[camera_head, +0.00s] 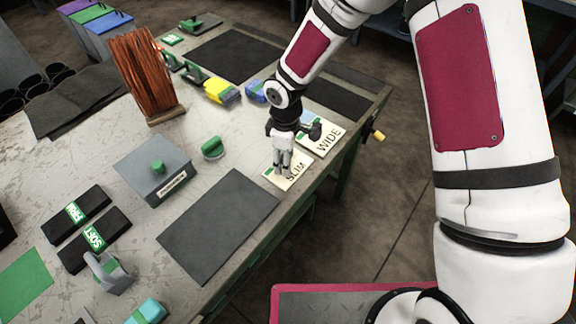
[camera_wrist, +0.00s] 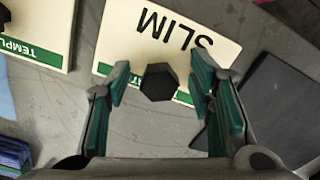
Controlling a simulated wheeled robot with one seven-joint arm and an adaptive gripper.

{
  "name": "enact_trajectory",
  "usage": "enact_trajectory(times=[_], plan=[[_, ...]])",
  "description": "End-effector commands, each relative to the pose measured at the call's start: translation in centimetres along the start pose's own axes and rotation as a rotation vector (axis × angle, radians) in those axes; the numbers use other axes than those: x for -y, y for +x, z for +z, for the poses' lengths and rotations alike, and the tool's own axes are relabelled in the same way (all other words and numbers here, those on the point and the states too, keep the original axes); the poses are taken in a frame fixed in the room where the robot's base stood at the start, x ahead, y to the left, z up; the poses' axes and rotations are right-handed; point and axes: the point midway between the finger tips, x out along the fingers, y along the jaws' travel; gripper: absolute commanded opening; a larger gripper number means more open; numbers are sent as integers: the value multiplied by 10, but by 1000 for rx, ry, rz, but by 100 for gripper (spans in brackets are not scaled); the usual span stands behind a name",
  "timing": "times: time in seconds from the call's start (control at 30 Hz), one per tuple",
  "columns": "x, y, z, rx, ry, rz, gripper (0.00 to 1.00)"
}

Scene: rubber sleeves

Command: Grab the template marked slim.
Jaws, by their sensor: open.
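The template marked SLIM (camera_head: 295,173) is a cream plate with a green strip, lying on the workbench near its right edge. In the wrist view the slim template (camera_wrist: 205,30) shows its black lettering upside down and a dark hexagonal knob (camera_wrist: 159,82) standing near its green edge. My gripper (camera_head: 283,170) is above this template. In the wrist view my gripper (camera_wrist: 160,85) has its green-padded fingers apart, one on each side of the knob. I cannot tell whether the fingers touch it. The template marked WIDE (camera_head: 325,137) lies just beyond.
A dark mat (camera_head: 220,225) lies left of the slim template. A grey box with a green knob (camera_head: 155,168), a green-handled item (camera_head: 213,148), a copper-coloured coil (camera_head: 145,75) and black blocks marked FIRM and SOFT (camera_head: 95,238) stand on the bench (camera_head: 70,155).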

Motion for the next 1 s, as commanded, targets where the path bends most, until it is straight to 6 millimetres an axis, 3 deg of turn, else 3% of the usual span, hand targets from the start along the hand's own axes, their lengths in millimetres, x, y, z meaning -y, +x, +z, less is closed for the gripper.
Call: enact_trajectory(times=[0.23,0.43,0.77,1.0], plan=[[0,1,0,0,1,1,46],[0,1,0,0,1,1,1],[-1,0,0,0,1,1,0],[-2,-14,0,-1,4,3,0]])
